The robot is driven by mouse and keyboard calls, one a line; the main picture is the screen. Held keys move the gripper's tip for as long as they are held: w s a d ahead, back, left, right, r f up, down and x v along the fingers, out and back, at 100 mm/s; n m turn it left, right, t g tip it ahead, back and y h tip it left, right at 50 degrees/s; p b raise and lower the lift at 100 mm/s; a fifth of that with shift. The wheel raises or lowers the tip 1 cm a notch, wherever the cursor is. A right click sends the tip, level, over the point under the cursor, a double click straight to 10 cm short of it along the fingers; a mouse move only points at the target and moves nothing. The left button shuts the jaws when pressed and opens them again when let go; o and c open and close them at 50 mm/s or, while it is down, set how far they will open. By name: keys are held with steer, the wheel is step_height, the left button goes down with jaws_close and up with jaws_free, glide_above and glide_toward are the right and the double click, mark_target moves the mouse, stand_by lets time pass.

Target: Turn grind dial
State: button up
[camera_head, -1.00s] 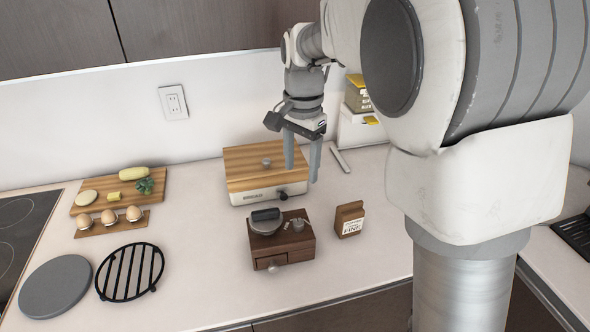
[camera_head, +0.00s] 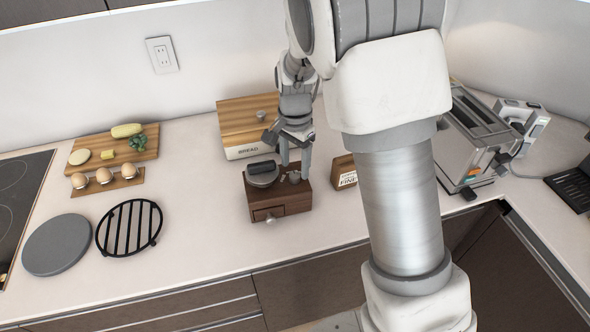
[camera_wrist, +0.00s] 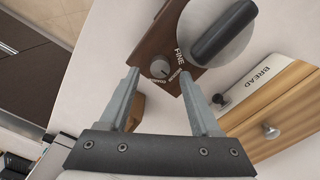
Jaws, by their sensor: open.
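The grinder is a dark wooden box (camera_head: 290,204) with a round grey top, a black handle (camera_head: 262,168) and a front drawer knob. Its small grey grind dial (camera_wrist: 160,68) shows in the wrist view, with "FINE" and other lettering around it. My gripper (camera_head: 295,170) is over the grinder's right part, fingers pointing down. In the wrist view, my gripper (camera_wrist: 159,72) is open and empty, its fingertips appearing on either side of the dial. I cannot tell the remaining height between fingertips and dial, or whether they touch.
A bread box (camera_head: 243,150) stands behind the grinder. A toaster (camera_head: 470,140) is further right. Boards with food, a grey disc (camera_head: 57,244) and a black rack (camera_head: 129,228) lie left.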

mark_target(295, 177)
steer(key=shift+f, duration=1.4)
jaws_close()
